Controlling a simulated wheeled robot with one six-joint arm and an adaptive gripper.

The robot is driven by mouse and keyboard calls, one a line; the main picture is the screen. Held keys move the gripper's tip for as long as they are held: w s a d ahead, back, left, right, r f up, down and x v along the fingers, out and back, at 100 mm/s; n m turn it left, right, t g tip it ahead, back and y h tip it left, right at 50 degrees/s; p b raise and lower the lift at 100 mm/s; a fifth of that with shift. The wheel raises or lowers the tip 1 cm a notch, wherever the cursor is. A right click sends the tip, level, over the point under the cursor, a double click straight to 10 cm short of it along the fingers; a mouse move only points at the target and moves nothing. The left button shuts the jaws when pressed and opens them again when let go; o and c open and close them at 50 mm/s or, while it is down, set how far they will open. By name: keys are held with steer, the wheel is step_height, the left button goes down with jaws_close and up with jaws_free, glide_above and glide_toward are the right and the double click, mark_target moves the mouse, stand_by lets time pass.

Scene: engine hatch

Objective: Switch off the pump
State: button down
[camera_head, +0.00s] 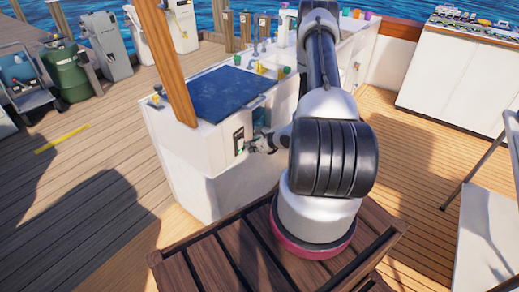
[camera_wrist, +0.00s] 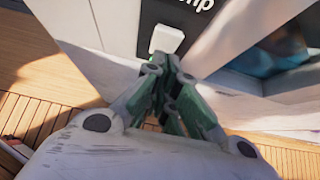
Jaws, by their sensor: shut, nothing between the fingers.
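The pump switch is a white rocker (camera_wrist: 166,39) on a dark panel (camera_wrist: 176,20) whose lettering ends in "mp", partly cut off at the top edge of the wrist view. The same dark panel (camera_head: 239,141) shows on the front of the white console in the head view. My gripper (camera_wrist: 166,68) is shut and empty. Its green-grey fingertips are just below the switch in the wrist view; I cannot tell whether they touch it. In the head view my gripper (camera_head: 250,146) is at the panel's right side. The switch's position is not clear.
The white console (camera_head: 210,185) has a dark blue top (camera_head: 228,88) with small coloured items around it. A wooden post (camera_head: 175,65) stands at its left. A white counter (camera_head: 455,75) is at the right. Open deck lies to the left.

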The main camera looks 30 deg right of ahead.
mark_target(242, 142)
steer(key=shift+w+a+r, duration=0.1)
steer(key=shift+w+a, duration=0.15)
steer(key=shift+w, duration=0.4)
steer(key=shift+w+a+r, duration=0.15)
steer(key=shift+w+r, duration=0.05)
steer(key=shift+w, duration=0.15)
steer(key=shift+r, duration=0.1)
steer(key=shift+r, duration=0.7)
